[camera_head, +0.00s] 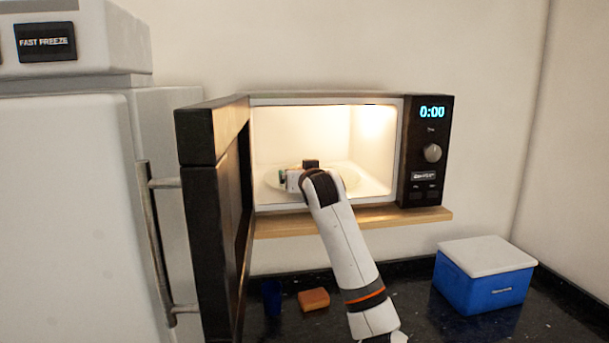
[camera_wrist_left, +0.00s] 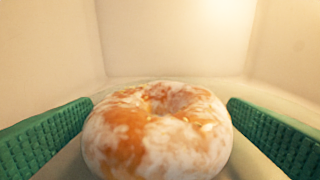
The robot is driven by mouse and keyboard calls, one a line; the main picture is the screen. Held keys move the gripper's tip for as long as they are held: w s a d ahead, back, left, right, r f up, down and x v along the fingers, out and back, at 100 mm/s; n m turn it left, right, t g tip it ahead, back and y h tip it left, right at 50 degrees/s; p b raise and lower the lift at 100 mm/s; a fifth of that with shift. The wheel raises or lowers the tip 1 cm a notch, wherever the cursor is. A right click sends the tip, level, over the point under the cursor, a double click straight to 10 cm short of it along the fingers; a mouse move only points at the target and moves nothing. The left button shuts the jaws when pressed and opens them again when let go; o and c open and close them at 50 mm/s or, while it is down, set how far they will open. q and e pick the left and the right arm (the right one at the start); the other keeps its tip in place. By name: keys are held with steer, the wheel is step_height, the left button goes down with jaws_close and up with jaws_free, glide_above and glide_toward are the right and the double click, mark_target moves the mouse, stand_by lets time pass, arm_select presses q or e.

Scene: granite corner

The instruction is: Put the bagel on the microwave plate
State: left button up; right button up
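The bagel (camera_wrist_left: 158,132), glazed orange-brown and white, lies between the green finger pads in the left wrist view. A strip of pale surface shows between it and each pad, so my left gripper (camera_wrist_left: 160,112) looks open around it. In the head view my left arm reaches into the open microwave (camera_head: 428,150), with the left gripper (camera_head: 290,180) over the plate (camera_head: 352,178). The bagel is hidden there. The plate's rim also shows behind the bagel in the wrist view; whether the bagel's underside touches the plate is hidden. My right gripper is not in view.
The microwave door (camera_head: 215,190) stands open on the left, close to the fridge (camera_head: 65,220). The microwave sits on a wooden shelf (camera_head: 400,216). On the dark counter (camera_head: 410,290) below are a blue cup (camera_head: 271,297), an orange block (camera_head: 313,299) and a blue box with white lid (camera_head: 485,275).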

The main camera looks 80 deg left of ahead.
arm_select(q)
steer(key=shift+r, duration=0.15)
steer(key=shift+r+p, duration=0.25)
steer(key=shift+p, duration=0.05)
steer(key=d+b, duration=0.1)
steer(key=d, duration=0.2)
steer(key=d+b, duration=0.1)
steer(key=d, duration=0.3)
steer(key=d+r+b, duration=0.1)
steer(key=d, duration=0.3)
steer(key=shift+s+b, duration=0.15)
steer(key=shift+b, duration=0.2)
steer(key=shift+d+r, duration=0.1)
steer(key=shift+d, duration=0.35)
